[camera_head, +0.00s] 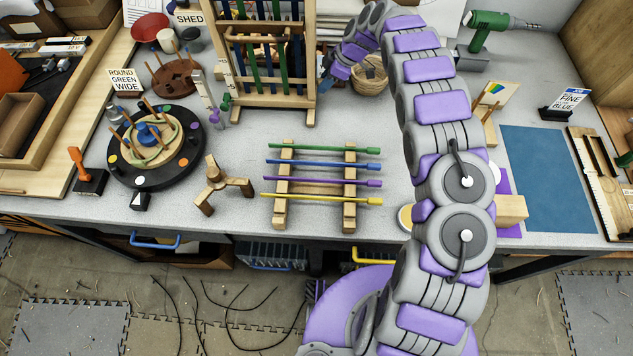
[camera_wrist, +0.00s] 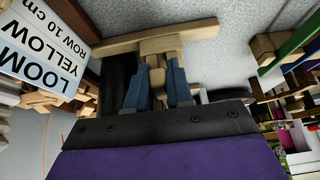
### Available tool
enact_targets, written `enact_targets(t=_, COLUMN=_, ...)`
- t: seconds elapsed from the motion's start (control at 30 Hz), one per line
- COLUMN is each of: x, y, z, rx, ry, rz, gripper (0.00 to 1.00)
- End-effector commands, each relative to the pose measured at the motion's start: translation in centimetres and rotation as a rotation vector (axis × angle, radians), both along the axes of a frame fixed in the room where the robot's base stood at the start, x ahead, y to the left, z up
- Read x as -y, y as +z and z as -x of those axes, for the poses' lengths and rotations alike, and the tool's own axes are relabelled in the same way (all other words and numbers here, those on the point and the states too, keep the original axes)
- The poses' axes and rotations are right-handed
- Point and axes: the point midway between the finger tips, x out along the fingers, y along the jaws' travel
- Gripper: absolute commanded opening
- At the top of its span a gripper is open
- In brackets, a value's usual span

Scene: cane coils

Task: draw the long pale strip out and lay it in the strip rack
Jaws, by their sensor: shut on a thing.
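My gripper (camera_wrist: 152,98) is shut on a pale wooden piece (camera_wrist: 158,78) between its blue fingers. A wider wooden block and a long pale bar (camera_wrist: 100,46) lie just beyond it; I cannot tell where one part ends and another begins, or whether the held piece is the long pale strip. In the head view my gripper (camera_head: 327,86) is by the right side of an upright wooden frame (camera_head: 310,60) that holds green and blue upright strips. A low wooden rack (camera_head: 349,215) carries several coloured rods. I cannot tell which of these is the strip rack.
A wooden tripod (camera_head: 217,180) and a black turntable (camera_head: 120,175) stand left of the low rack. A basket (camera_head: 370,75) is right beside my gripper. A blue mat (camera_head: 545,180) lies at the right. A LOOM YELLOW sign (camera_wrist: 42,40) is close in the wrist view.

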Motion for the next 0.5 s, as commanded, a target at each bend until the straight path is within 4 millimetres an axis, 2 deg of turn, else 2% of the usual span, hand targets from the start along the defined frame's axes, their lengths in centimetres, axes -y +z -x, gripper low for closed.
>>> enact_targets(t=0.5, x=0.0, y=1.9, z=0.0, rx=-0.002, ry=0.001, rz=-0.001, gripper=0.00)
